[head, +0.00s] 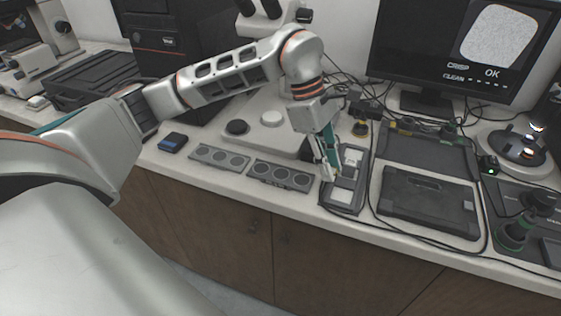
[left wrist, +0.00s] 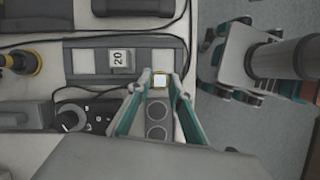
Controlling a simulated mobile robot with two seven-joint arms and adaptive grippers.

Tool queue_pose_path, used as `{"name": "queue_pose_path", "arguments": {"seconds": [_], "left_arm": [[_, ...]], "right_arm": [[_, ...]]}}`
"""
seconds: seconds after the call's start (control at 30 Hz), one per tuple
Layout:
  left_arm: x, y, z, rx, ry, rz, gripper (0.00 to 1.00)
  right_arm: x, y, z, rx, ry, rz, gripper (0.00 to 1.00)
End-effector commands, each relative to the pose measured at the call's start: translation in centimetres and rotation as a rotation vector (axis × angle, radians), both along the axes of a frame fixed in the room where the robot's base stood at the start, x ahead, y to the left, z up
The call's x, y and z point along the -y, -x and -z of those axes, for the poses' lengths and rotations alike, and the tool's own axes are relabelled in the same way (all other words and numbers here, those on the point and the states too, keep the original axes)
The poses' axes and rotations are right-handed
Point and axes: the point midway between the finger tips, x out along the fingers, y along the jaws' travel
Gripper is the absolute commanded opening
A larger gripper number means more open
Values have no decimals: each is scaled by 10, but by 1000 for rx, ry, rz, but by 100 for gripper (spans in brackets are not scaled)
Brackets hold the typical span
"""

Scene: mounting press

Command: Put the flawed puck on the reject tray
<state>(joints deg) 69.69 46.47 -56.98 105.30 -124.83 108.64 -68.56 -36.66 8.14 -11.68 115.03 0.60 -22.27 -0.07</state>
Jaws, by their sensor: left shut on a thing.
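My left gripper (head: 330,176) points down at the left edge of a dark tray with pale sections (head: 341,196). A tray with round wells (head: 283,175) lies left of the gripper. Which tray is the reject tray is unclear.
Another welled tray (head: 219,157) and a small blue-topped box (head: 172,142) lie farther left. A dark flat case (head: 428,203) lies right, with cables around it. The monitor (head: 465,45) reads CLEAN and OK. The counter's front edge is close to the trays.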

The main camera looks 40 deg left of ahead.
Motion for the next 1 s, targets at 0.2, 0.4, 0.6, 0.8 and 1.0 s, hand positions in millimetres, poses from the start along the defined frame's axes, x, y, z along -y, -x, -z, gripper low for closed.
{"name": "queue_pose_path", "arguments": {"seconds": [0.2,0.4,0.6,0.8,1.0], "left_arm": [[-55,13,1,-2,-2,-4,5],[-93,23,1,-2,-2,-1,5],[-109,26,1,-1,0,1,5],[-120,30,18,-6,1,4,5],[-119,29,36,-1,1,3,5]], "right_arm": [[-2,1,-2,-2,-5,0,0],[-1,-3,-5,7,-5,2,0],[0,-8,-7,15,-4,5,0],[2,-9,-5,16,-2,6,0],[2,-8,-3,13,1,5,0]]}}
